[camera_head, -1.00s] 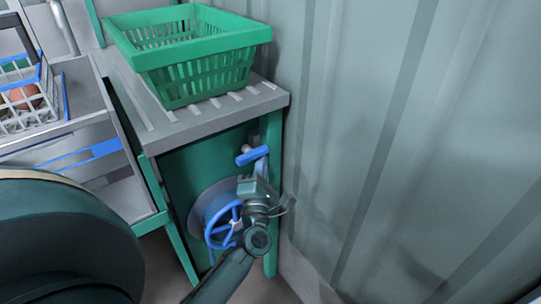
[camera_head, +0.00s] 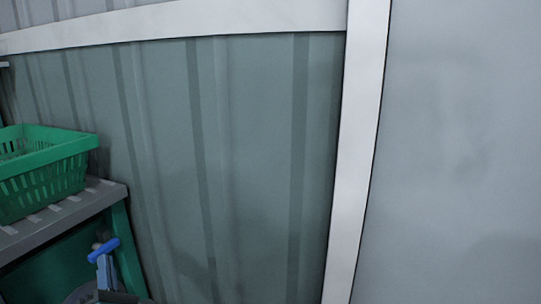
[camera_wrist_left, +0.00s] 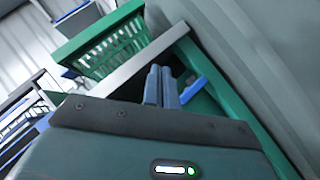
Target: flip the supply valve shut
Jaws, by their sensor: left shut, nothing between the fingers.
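In the left wrist view a blue bar, apparently the same handle (camera_wrist_left: 194,89), lies just right of my fingertips. My left gripper (camera_wrist_left: 160,84) is shut and empty, its two grey fingers side by side. I cannot tell whether the fingers touch the handle. My right gripper is not in view.
A green basket (camera_head: 42,170) stands on the grey slatted top (camera_head: 62,215) of the green stand, left of and above the valve. A corrugated grey-green wall (camera_head: 230,170) with white trim (camera_head: 357,150) rises close to the right of the stand.

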